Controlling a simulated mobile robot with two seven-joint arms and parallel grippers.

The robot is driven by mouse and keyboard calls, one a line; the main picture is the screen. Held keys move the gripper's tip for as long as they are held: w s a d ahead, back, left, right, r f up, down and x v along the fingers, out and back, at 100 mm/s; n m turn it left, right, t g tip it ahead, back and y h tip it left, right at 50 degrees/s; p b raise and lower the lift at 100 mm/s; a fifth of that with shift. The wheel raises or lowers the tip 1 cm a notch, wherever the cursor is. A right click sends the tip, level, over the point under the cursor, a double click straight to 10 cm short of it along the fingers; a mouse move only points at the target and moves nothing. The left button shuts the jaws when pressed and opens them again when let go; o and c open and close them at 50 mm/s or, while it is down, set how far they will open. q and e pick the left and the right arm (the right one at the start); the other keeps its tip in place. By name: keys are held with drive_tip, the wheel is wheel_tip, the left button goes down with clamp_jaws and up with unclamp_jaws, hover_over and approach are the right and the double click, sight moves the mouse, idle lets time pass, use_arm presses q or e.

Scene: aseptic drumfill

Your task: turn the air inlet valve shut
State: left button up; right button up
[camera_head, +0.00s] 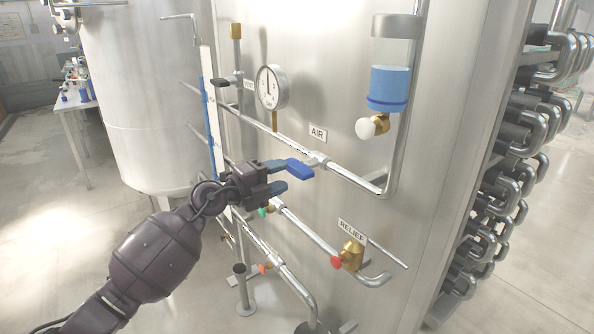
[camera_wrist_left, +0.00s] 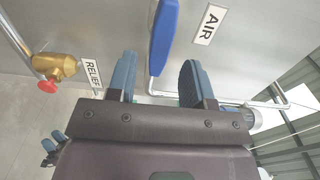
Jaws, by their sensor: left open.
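The air inlet valve's blue lever (camera_head: 300,169) sits on the steel pipe beside the AIR label (camera_head: 318,133). I cannot tell whether a finger touches the lever.
A pressure gauge (camera_head: 271,88) and a blue-filled cup (camera_head: 389,88) are above the pipe. The brass relief valve (camera_head: 352,254) with a red knob is below. A green-handled valve (camera_head: 264,211) sits close under my gripper. The steel tank wall is behind.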

sight(292, 171)
use_arm(q)
drive_tip(key=shift+x, duration=2.65)
clamp_jaws()
